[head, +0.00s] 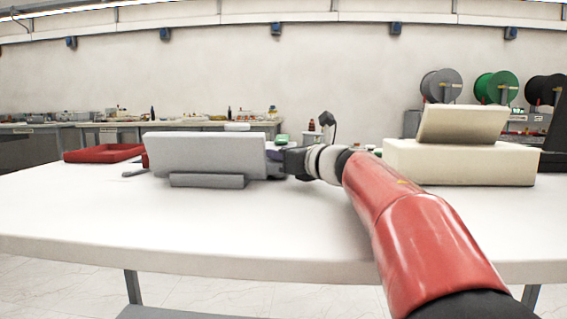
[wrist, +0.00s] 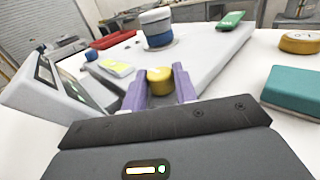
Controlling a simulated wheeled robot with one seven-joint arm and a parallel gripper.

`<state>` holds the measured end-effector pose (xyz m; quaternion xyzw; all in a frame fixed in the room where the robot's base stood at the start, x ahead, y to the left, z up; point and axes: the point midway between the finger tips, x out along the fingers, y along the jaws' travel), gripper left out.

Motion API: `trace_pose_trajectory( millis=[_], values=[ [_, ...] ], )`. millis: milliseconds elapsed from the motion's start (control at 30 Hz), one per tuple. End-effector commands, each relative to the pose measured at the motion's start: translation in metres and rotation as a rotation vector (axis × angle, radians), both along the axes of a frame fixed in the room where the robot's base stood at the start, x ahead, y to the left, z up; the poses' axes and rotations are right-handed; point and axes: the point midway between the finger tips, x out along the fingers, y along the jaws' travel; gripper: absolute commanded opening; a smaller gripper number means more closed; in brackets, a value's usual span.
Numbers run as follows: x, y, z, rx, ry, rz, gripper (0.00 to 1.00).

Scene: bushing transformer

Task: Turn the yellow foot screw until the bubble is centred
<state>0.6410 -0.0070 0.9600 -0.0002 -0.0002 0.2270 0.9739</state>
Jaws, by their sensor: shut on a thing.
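The yellow foot screw (wrist: 160,80) is a short round knob at the near end of a light grey plate (wrist: 205,72) in the wrist view. My gripper (wrist: 160,88) has its two purple fingers on either side of the screw and is shut on it. A white and blue cylinder (wrist: 155,28) stands upright on the plate beyond the screw. I cannot make out a bubble in either view. In the head view my gripper (head: 280,158) is partly behind a grey panel (head: 205,155), which hides the screw.
The panel also shows at the wrist view's left (wrist: 50,88). A teal block (wrist: 298,92) and a yellow round thing (wrist: 300,43) lie to the right. A red tray (head: 103,153) sits at the table's left; a cream box (head: 460,165) stands right. The front table (head: 200,220) is clear.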

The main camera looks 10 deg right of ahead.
Motion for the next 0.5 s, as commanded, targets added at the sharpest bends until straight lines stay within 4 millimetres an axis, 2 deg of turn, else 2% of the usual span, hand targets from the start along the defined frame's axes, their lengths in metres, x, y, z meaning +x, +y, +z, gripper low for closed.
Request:
trace_pose_trajectory(
  millis=[200,500],
  values=[
    [-0.0011,0.0034,-0.0006,0.001,0.0,-0.126,0.06],
    [-0.0013,0.0026,-0.0002,0.001,0.001,-0.156,0.06]
  ],
)
